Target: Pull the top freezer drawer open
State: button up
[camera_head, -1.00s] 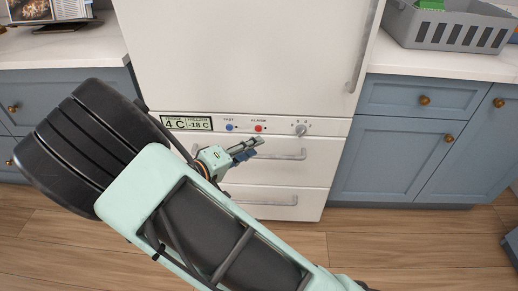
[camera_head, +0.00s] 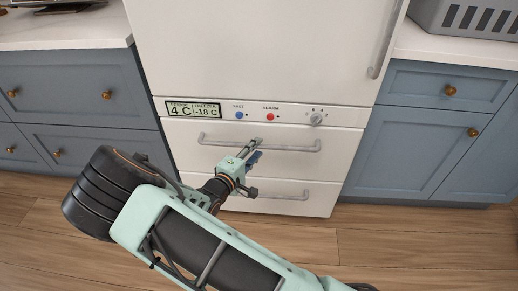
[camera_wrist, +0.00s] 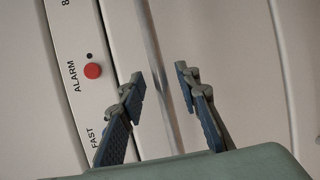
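The top freezer drawer (camera_head: 187,136) is the white front just below the control strip, and it looks shut. Its long horizontal bar handle (camera_head: 300,148) runs across its upper part. My gripper (camera_head: 256,149) is at the middle of this handle in the head view. In the wrist view my gripper (camera_wrist: 160,75) is open, with one blue-padded finger on each side of the handle (camera_wrist: 168,100). The bar shows in the gap, apart from both pads. I cannot tell how deep between the fingers it lies.
The control strip (camera_head: 340,115) with a red alarm button (camera_wrist: 92,71) is right above the drawer. A lower drawer (camera_head: 318,204) with a similar handle is below. Blue cabinets (camera_head: 400,150) flank the fridge. The wooden floor (camera_head: 400,250) in front is clear.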

jog(key=shift+x, duration=1.25)
grip_shut()
